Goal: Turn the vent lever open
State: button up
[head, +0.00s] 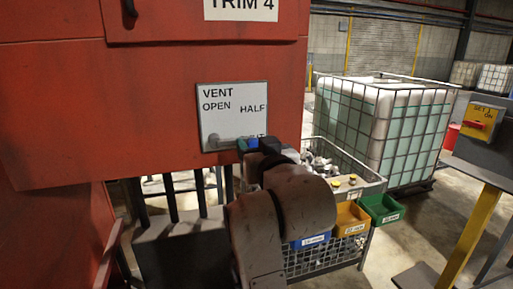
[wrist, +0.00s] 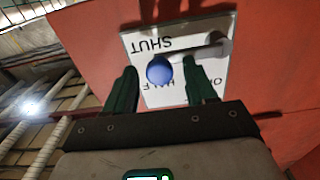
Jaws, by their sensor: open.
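The vent lever (head: 222,140) is a grey bar on a white plate (head: 225,122) on the red cabinet. It lies about level, with its blue knob (head: 252,143) on the right beside the mostly hidden SHUT label. My gripper (head: 256,147) is in front of the knob end, its lower part hidden by my arm. In the wrist view the plate appears upside down, with the lever (wrist: 208,52) and knob (wrist: 159,69). My open gripper (wrist: 160,75) has one green finger on each side of the knob, with gaps visible. Contact cannot be told.
The red cabinet (head: 110,110) fills the left. Below right stand a wire basket (head: 345,170) of parts and blue, yellow and green bins (head: 382,208). A caged tank (head: 385,125) stands behind. A lever box (head: 480,120) is at far right.

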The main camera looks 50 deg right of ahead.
jog(key=shift+c, duration=0.5)
grip_shut()
